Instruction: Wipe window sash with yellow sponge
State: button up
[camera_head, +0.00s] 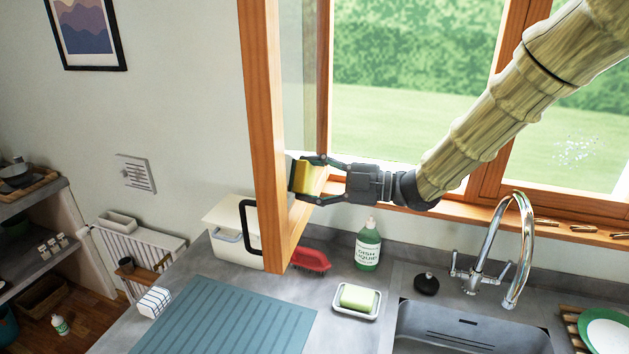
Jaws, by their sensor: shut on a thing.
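The window sash (264,120) is a wooden frame with glass, swung open into the room over the counter at the left of the window. My gripper (306,178) is shut on the yellow sponge (304,177), which has a dark layer on its left side. The sponge is at the lower part of the open sash, beside its outer upright and above its bottom rail. I cannot tell whether it touches the wood or the glass. My arm reaches in from the upper right.
Under the sash stand a white bin (229,222) and a red brush (312,259). A green dish liquid bottle (368,246), a soap dish (357,301), a black plug (426,284) and a tall faucet (519,240) stand around the sink (462,330). A blue-grey mat (215,320) lies at front left.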

aim_at(305, 154)
jog(key=shift+a, duration=0.1)
jog(key=shift+w, duration=0.1)
jog(key=w+d+b, duration=0.1)
jog(key=w, duration=0.6)
jog(key=shift+w+d, duration=0.15)
jog(key=shift+d, duration=0.25)
dwell(0.5)
jog(key=shift+s+a+b, duration=0.35)
jog(key=shift+s+b, duration=0.05)
jog(key=shift+s, duration=0.85)
jog(key=shift+s+a+b, duration=0.3)
jog(key=shift+s+b, duration=0.1)
jog(key=shift+s, duration=0.8)
jog(key=shift+s+a+b, duration=0.35)
jog(key=shift+s+b, duration=0.05)
jog(key=shift+s, duration=0.85)
jog(key=shift+r+p, duration=0.55)
jog(key=shift+r, duration=0.55)
jog(key=shift+w+d+f, duration=0.1)
jog(key=shift+w+d, duration=0.2)
jog(key=shift+w, duration=0.95)
jog(key=shift+w+d+r, duration=0.1)
jog(key=shift+w+d, duration=0.25)
jog(key=shift+w, duration=0.9)
jog(key=shift+w+d+f, duration=0.1)
jog(key=shift+w+d, duration=0.2)
jog(key=shift+w, duration=0.95)
jog(key=shift+b, duration=0.3)
